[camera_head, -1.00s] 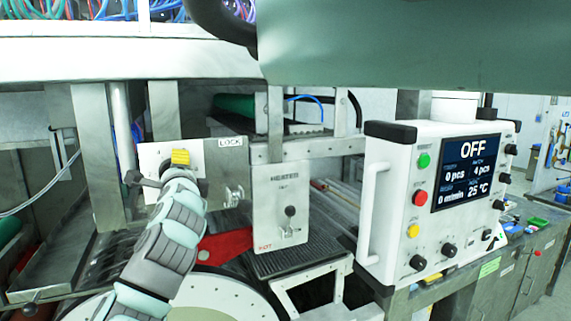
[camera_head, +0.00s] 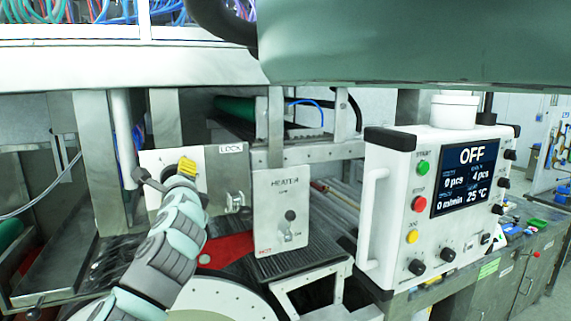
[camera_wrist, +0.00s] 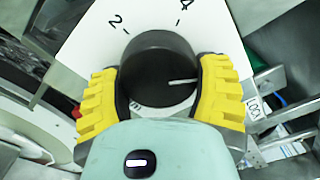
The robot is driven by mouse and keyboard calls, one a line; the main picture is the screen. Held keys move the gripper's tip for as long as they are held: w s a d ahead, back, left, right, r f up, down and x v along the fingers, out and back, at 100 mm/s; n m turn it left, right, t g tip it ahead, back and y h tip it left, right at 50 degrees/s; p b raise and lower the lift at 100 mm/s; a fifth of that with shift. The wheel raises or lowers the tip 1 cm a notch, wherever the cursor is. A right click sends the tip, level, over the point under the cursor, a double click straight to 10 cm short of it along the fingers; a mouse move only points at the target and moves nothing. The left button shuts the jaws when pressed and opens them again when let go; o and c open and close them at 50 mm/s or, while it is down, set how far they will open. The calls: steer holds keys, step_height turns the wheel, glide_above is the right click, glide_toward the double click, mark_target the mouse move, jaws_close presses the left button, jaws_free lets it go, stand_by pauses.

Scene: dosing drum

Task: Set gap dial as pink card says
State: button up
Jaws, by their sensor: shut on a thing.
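The gap dial is a black round knob (camera_wrist: 158,72) on a white plate (camera_wrist: 85,40) in the wrist view. The marks "2" and "4" show beyond it, and a white pointer line on the knob points to the right. My gripper (camera_wrist: 160,95) has its yellow ribbed fingers shut on the knob from both sides. In the head view my gripper (camera_head: 186,168) is at the plate (camera_head: 155,160) left of the LOCK label, and the knob is mostly hidden behind it. I see no pink card in either view.
The LOCK panel (camera_head: 228,165) is just right of my gripper. The HEATER panel (camera_head: 281,215) and a red part (camera_head: 225,248) are further right and below. The white control box (camera_head: 385,190) reads OFF. A green overhead cover (camera_head: 420,45) hangs above.

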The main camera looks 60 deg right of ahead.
steer(key=o, duration=1.2)
steer(key=shift+s, duration=0.1)
steer(key=v, duration=1.1)
steer(key=shift+s+a, duration=0.15)
steer(key=shift+s, duration=0.2)
